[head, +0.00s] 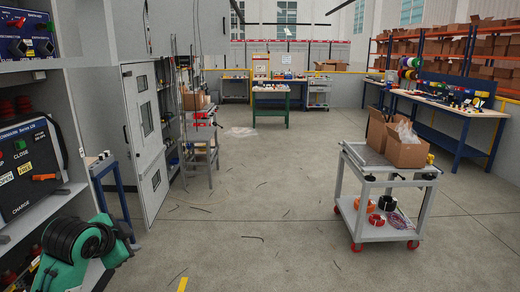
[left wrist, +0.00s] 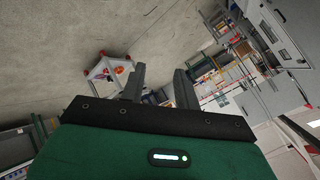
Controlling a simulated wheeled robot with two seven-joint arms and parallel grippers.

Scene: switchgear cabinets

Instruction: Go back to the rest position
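My left gripper (left wrist: 158,84) shows in the left wrist view with its two dark fingers apart and nothing between them. In the head view my green left arm with its black joint is at the lower left, in front of the open switchgear cabinet (head: 40,212). The breaker front (head: 30,165) in that cabinet carries CLOSE and CHARGE labels and an orange handle. The left gripper's fingers are hard to make out in the head view. My right gripper is in neither view.
A grey cart (head: 378,235) with red wheels stands at the right, carrying cardboard boxes (head: 403,148) on top and coils below. A workbench (head: 450,110) lines the right wall. The middle floor is clear except for thin dark strips.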

